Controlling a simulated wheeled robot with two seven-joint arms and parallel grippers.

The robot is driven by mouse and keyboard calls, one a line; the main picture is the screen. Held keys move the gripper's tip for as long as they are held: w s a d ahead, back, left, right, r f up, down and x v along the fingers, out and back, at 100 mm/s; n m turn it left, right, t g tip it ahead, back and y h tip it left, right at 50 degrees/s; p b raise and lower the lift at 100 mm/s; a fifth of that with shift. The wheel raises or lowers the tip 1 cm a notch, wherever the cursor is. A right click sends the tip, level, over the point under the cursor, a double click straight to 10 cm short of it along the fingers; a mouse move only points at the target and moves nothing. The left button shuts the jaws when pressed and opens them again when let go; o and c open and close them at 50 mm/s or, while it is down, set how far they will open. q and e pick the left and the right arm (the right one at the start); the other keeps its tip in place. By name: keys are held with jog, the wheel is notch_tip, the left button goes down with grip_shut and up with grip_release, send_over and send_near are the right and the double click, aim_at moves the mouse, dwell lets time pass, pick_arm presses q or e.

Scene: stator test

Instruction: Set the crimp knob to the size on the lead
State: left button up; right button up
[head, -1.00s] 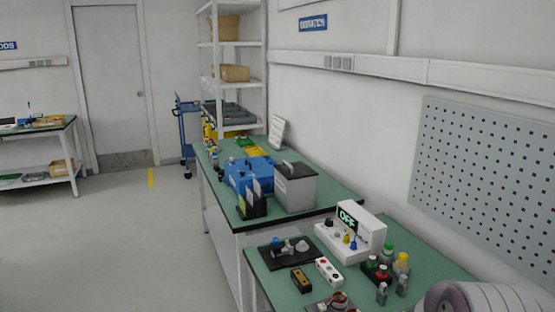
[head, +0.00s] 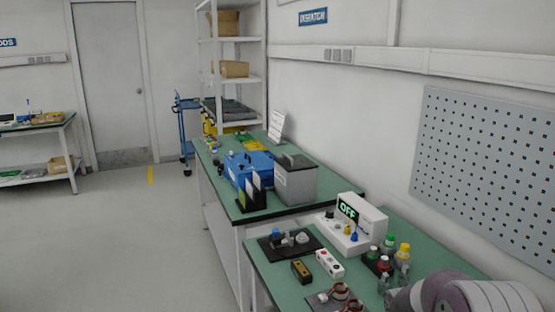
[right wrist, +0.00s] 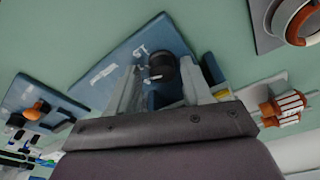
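In the right wrist view, a round black knob (right wrist: 162,68) stands on a blue plate (right wrist: 118,62) with white lettering, too blurred to read fully. My right gripper (right wrist: 162,85) has its two fingers apart, with the black knob showing between them; I cannot tell whether either touches it. I cannot tell for sure that this is the crimp knob. I cannot make out a lead with a size. My left gripper is not in view.
On the green bench are a white tester (head: 362,228) reading OFF, a black plate (head: 268,250) with small fittings, a white block (head: 329,263), a dark block (head: 301,272) and copper-coloured coils (head: 340,291). A grey box (head: 296,180) stands on the bench behind. The aisle floor at left is clear.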

notch_tip(320, 180, up, 6)
jog(key=p, duration=0.5)
jog(key=shift+r, duration=0.2)
jog(key=shift+f, duration=0.2)
